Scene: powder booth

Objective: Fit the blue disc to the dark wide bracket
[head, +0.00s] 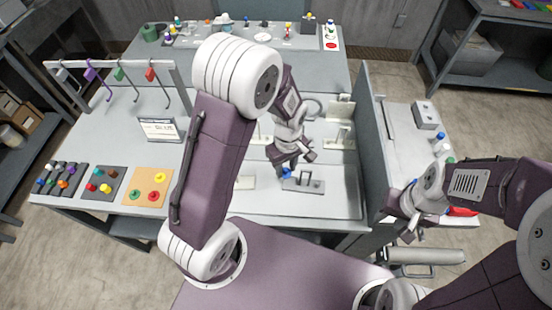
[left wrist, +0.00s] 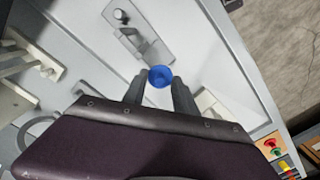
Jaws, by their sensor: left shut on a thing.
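The blue disc (head: 286,172) is between the fingertips of my left gripper (head: 289,164), which is shut on it. In the left wrist view the disc (left wrist: 160,76) shows its round face between the two dark fingers (left wrist: 158,84). The grey wide bracket (head: 304,185) lies on the bench just below and to the right of the disc. It also shows in the left wrist view (left wrist: 132,33), with a knob near its far end. I cannot tell whether disc and bracket touch. My right gripper (head: 409,228) is beyond the divider at the right; its jaws are unclear.
An upright grey divider (head: 368,140) bounds the bench on the right. Other pale brackets (head: 340,137) stand behind my left gripper. A rack with coloured hooks (head: 119,72) and trays of coloured discs (head: 150,187) are on the left.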

